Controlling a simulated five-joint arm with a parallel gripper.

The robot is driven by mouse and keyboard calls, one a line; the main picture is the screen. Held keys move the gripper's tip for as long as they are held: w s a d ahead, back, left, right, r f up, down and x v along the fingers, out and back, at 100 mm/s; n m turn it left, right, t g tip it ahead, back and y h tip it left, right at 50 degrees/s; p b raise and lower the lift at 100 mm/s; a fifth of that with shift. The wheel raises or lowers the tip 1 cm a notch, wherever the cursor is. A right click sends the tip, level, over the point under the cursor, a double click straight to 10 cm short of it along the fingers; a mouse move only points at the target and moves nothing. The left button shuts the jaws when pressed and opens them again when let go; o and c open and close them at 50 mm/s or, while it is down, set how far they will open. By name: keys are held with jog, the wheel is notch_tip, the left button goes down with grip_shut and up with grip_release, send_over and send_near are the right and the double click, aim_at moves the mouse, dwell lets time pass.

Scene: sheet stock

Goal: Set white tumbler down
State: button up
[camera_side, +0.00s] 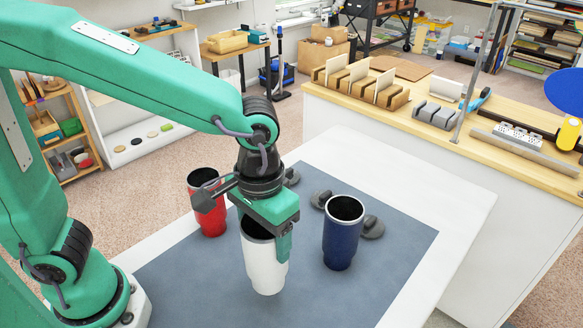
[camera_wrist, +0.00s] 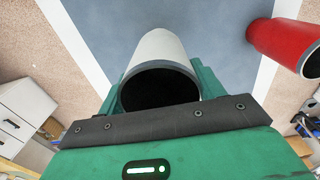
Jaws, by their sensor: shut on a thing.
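The white tumbler (camera_side: 264,262) is upright on or just above the grey mat (camera_side: 200,276); I cannot tell if its base touches. My gripper (camera_side: 268,222) is shut on the tumbler near its dark rim. The tumbler also shows in the wrist view (camera_wrist: 162,62), its open mouth facing the camera between the green fingers. A red tumbler (camera_side: 208,212) stands to the left, and it shows at the right edge of the wrist view (camera_wrist: 275,40). A dark blue tumbler (camera_side: 341,243) stands upright to the right.
Dark lids (camera_side: 373,228) lie on the mat behind the blue tumbler and behind my gripper. The mat is clear at the front and right. The white table (camera_side: 440,190) borders the mat. A wood-topped counter (camera_side: 420,120) with racks and tools stands behind.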

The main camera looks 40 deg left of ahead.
jog(key=w+f, duration=0.1)
jog(key=w+a, duration=0.1)
jog(key=w+a+f, duration=0.1)
jog(key=shift+w+f, duration=0.3)
jog(key=shift+w, duration=0.1)
jog(key=shift+f, duration=2.1)
jog(key=o, duration=1.5)
notch_tip(320, 180, up, 12)
jog(key=shift+r, duration=0.1)
